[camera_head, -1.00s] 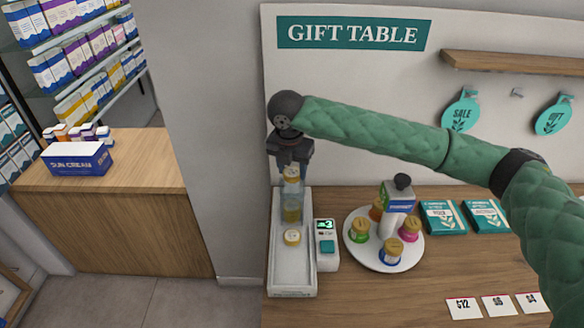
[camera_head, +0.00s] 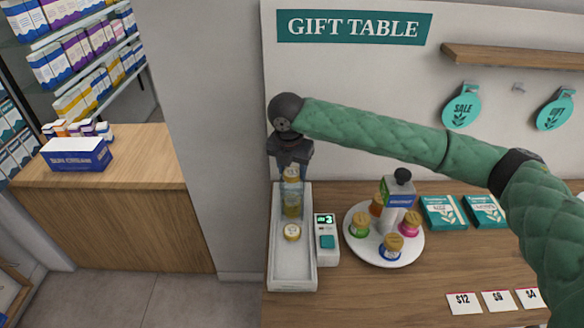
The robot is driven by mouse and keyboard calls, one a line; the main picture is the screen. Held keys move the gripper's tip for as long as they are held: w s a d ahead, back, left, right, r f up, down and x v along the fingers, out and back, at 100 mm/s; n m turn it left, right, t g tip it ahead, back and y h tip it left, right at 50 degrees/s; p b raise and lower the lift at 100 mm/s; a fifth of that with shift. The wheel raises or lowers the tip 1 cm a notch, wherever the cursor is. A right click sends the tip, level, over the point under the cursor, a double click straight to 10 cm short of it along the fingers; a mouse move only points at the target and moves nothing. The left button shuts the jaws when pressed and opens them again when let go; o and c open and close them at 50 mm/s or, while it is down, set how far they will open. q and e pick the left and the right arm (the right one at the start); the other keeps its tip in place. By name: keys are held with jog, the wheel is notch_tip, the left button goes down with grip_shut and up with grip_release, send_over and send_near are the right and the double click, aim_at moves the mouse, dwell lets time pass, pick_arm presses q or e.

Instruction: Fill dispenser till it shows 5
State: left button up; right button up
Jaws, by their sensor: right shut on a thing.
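The dispenser is a long pale tray (camera_head: 292,272) at the left end of the wooden table, with a small counter box (camera_head: 326,249) on its right side. The display (camera_head: 325,220) reads 3, and a teal button is below it. A jar with a pale lid (camera_head: 293,232) sits in the tray. Behind it stands a clear amber item (camera_head: 291,205). My right gripper (camera_head: 291,166) points down over the tray's far end, shut on a jar (camera_head: 291,178) with a pale lid. The fingertips are too small to make out well. My left gripper is not in view.
Teal boxes (camera_head: 444,212) and price cards (camera_head: 464,303) lie further right. My right arm spans above the table.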

jog(key=o, duration=1)
jog(key=shift+c, duration=0.2)
jog(key=shift+o, duration=0.4)
jog(key=shift+r, duration=0.25)
jog(key=shift+s+r+b, duration=0.15)
jog(key=shift+r+b, duration=0.5)
jog(key=shift+r, duration=0.15)
jog(key=r, duration=0.1)
jog(key=r+b, duration=0.1)
jog(key=r, duration=0.2)
jog(key=shift+s+a+r, duration=0.15)
jog(key=shift+s+r, duration=0.05)
jog(key=shift+s, duration=0.05)
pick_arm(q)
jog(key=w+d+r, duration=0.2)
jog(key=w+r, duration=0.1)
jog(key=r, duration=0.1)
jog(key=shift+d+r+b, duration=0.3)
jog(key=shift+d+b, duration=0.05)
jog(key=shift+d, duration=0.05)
pick_arm(e)
jog(key=shift+s+r, duration=0.1)
jog(key=shift+r, duration=0.5)
